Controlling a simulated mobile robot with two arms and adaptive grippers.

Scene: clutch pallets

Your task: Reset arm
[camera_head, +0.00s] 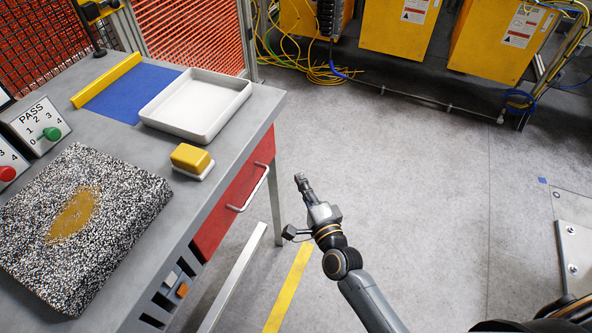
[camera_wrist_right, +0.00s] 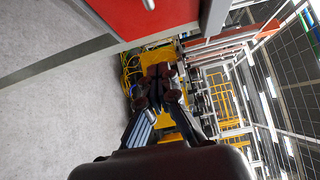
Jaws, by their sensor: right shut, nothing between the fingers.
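My right gripper (camera_head: 301,181) is shut and empty in the head view. It hangs over the floor just right of the workbench (camera_head: 232,127), apart from it. It also shows in the right wrist view (camera_wrist_right: 159,72), with its fingers together. My right arm comes in from the lower right. My left gripper does not show in either view.
On the workbench are a white tray (camera_head: 196,118), a yellow block (camera_head: 190,158), a blue mat (camera_head: 130,92), a speckled slab (camera_head: 125,220) and a PASS counter (camera_head: 41,126). The red drawer (camera_head: 232,210) has a protruding handle. Yellow cabinets (camera_head: 400,28) stand behind; the floor (camera_head: 420,160) is clear.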

